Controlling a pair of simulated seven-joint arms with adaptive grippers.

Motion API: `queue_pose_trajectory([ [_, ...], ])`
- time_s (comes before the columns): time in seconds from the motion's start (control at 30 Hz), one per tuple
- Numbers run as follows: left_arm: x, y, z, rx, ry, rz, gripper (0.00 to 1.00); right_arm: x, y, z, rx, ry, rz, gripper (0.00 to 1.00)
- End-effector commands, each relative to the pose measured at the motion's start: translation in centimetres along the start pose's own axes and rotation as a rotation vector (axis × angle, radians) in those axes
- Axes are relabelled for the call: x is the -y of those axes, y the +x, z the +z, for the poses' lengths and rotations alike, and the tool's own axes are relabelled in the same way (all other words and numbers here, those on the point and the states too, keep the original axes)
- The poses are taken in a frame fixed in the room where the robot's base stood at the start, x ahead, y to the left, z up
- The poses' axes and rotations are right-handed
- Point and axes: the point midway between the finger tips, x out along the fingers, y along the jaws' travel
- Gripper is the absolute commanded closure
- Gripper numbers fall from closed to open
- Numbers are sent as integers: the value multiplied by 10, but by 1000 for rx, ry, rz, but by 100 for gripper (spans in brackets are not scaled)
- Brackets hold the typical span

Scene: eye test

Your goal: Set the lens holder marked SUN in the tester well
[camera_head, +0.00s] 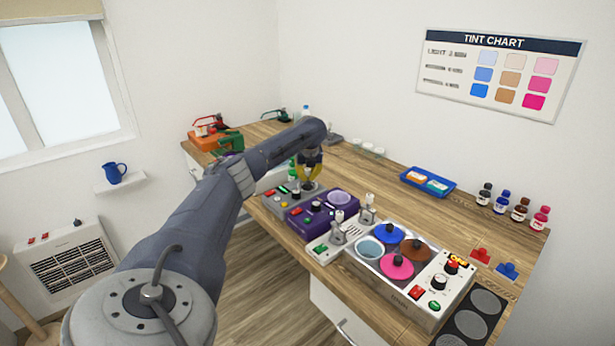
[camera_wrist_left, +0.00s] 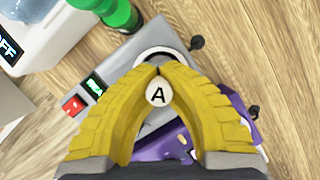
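My left gripper (camera_head: 311,178) is over the grey tester (camera_head: 277,203) at the counter's near side. In the left wrist view its yellow fingers (camera_wrist_left: 158,72) curve together, tips nearly meeting, around a holder's white round head (camera_wrist_left: 158,93). That head reads "A", not SUN. A pale round ring, seemingly the well (camera_wrist_left: 158,55), shows just past the fingertips on the tester. The fingers hide the holder's lower part, so I cannot tell whether it is in the well. Two more pale-topped holders (camera_head: 338,216) (camera_head: 368,202) stand farther right, their marks too small to read.
A purple unit (camera_head: 320,218) sits right beside the tester. A steel unit (camera_head: 412,309) with blue, brown and pink lids is farther right. A green bottle (camera_wrist_left: 118,14) stands close beyond the tester. A blue tray (camera_head: 404,181) and several small bottles line the back.

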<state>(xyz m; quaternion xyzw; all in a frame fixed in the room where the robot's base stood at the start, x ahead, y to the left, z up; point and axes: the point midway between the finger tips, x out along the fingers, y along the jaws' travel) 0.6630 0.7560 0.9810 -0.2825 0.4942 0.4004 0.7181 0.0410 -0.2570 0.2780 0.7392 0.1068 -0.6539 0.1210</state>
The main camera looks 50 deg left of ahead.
Motion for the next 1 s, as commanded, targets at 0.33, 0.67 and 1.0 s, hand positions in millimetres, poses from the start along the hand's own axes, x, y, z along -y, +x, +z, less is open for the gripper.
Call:
queue_pose_trajectory([
  [0.33,0,3,-1,0,0,0,100,0,0,0,0,0,0,56],
  [0.67,0,5,-2,0,0,0,90,0,0,0,0,0,0,56],
  [1.0,0,5,-2,0,0,0,69,0,0,0,-1,0,0,56],
])
